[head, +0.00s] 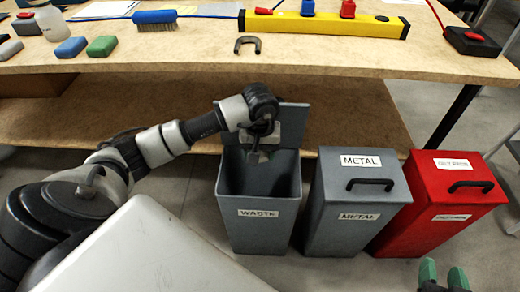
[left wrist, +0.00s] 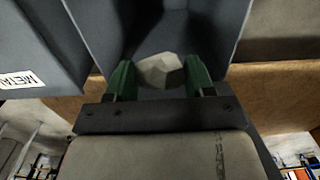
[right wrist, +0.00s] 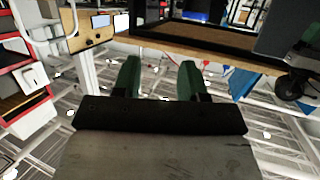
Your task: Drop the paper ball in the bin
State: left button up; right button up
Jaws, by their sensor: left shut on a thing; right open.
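The grey bin labelled WASTE (head: 258,228) stands open on the floor, its lid (head: 294,118) raised at the back. My left gripper (head: 258,157) is over the bin's mouth. In the left wrist view its green fingers (left wrist: 160,78) are shut on a pale, faceted paper ball (left wrist: 160,70), with the bin's dark inside beyond. In the head view the ball is hard to make out behind the gripper. My right gripper (head: 443,274) is open and empty at the lower right; its parted green fingers also show in the right wrist view (right wrist: 160,78).
A closed grey METAL bin (head: 355,222) and a closed red bin (head: 432,232) stand right of the waste bin. A wooden workbench (head: 180,45) behind holds a yellow level (head: 325,22), a brush (head: 155,17) and blocks. Its lower shelf is behind the bins.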

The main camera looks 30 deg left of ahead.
pick_arm(q)
notch_tip(320, 180, down, 3)
jog(key=shift+r+b, duration=0.2)
jog(key=shift+b, duration=0.55)
jog(key=shift+f, duration=0.35)
pick_arm(e)
notch_tip(320, 180, up, 6)
jog(key=a+t+y, duration=0.1)
jog(key=t, duration=0.4)
jog(key=shift+w+a+r+t+y, duration=0.2)
jog(key=shift+w+r+t+y, duration=0.1)
jog(key=shift+t+y, duration=0.1)
pick_arm(q)
jog(key=o, duration=1)
jog(key=shift+c, duration=0.2)
jog(key=shift+r, duration=0.1)
jog(key=shift+r, duration=0.35)
notch_tip(320, 180, up, 9)
jog(key=shift+f+p, duration=0.1)
jog(key=shift+p, duration=1.05)
jog(key=shift+r, duration=0.55)
pick_arm(e)
notch_tip(320, 180, down, 8)
jog(key=s+d+g+h, duration=0.1)
jog(key=d+g+h, duration=0.1)
jog(key=g, duration=0.5)
jog(key=shift+s+f, duration=0.25)
jog(key=shift+s, duration=0.05)
